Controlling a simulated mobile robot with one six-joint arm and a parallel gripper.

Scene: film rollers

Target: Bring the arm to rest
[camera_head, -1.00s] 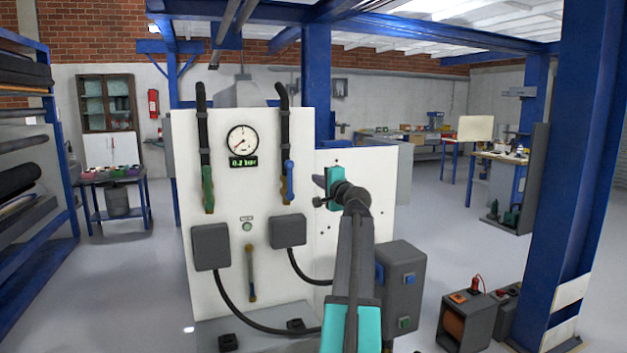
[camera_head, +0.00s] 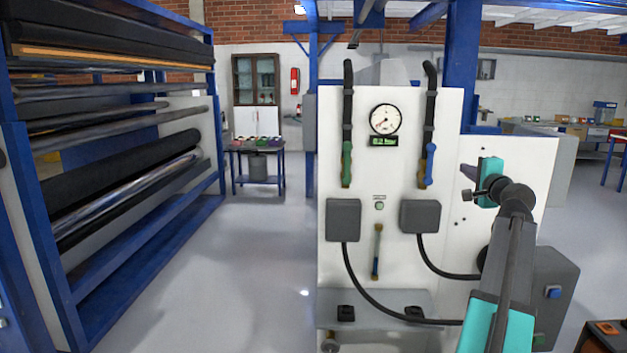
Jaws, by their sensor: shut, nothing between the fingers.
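My arm reaches up from the bottom right of the head view, with teal and dark grey links. My gripper (camera_head: 468,172) is at its end, a teal block with dark fingers pointing left. It is shut and holds nothing. It shows in front of the right part of the white panel (camera_head: 400,270), right of the blue-handled valve (camera_head: 429,165). I cannot tell the distance to the panel, but no contact shows.
The panel carries a gauge (camera_head: 386,119), a green-handled valve (camera_head: 346,164) and cabled grey boxes. A blue rack of rollers (camera_head: 120,180) fills the left. A small blue table (camera_head: 257,150) stands behind. The floor (camera_head: 225,270) between rack and panel is clear.

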